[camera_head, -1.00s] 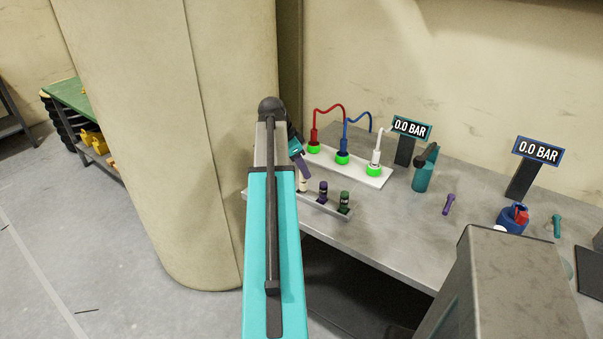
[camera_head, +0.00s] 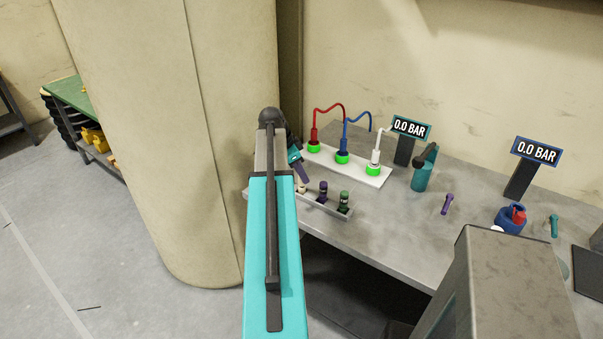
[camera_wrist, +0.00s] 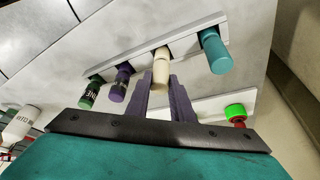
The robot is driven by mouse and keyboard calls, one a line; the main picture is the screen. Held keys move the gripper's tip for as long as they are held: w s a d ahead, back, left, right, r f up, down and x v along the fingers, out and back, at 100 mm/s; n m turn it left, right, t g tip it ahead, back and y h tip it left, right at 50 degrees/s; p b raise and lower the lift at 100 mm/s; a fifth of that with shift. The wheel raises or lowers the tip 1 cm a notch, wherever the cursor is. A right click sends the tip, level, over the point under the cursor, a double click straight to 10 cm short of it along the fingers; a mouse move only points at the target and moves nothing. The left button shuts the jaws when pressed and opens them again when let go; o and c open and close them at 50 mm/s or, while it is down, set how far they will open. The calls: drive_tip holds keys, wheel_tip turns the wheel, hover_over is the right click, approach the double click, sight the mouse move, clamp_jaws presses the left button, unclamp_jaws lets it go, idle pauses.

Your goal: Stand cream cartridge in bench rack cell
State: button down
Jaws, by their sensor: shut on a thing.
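The cream cartridge (camera_wrist: 161,70) is between the two purple fingers of my gripper (camera_wrist: 166,88) in the wrist view. My gripper is shut on it. The cartridge's far end meets the grey bench rack (camera_wrist: 190,38), in the row between a purple cartridge (camera_wrist: 121,82) and a teal cartridge (camera_wrist: 214,50). I cannot tell how deep it sits in its cell. In the head view my gripper (camera_head: 302,174) is over the left part of the rack (camera_head: 326,207), and only a little of the cream cartridge (camera_head: 301,187) shows; my arm hides the rack's left end.
A green cartridge (camera_head: 344,202) stands at the rack's right end. Behind is a white board (camera_head: 340,168) with red, blue and white hoses in green-ringed plugs. A teal tool (camera_head: 423,172) and a loose purple piece (camera_head: 447,204) are farther right. Bare bench lies between them.

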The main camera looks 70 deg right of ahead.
drive_tip(key=shift+f, duration=0.25)
drive_tip(key=shift+f, duration=0.15)
drive_tip(key=c, duration=1.5)
unclamp_jaws()
drive_tip(key=shift+c, duration=0.2)
drive_tip(key=shift+r, duration=0.3)
drive_tip(key=b+v, duration=0.2)
drive_tip(key=v, duration=0.9)
drive_tip(key=shift+r+b, duration=0.3)
drive_tip(key=shift+r, duration=0.05)
drive_tip(key=shift+w+a+f, duration=0.1)
drive_tip(key=shift+w+a, duration=0.05)
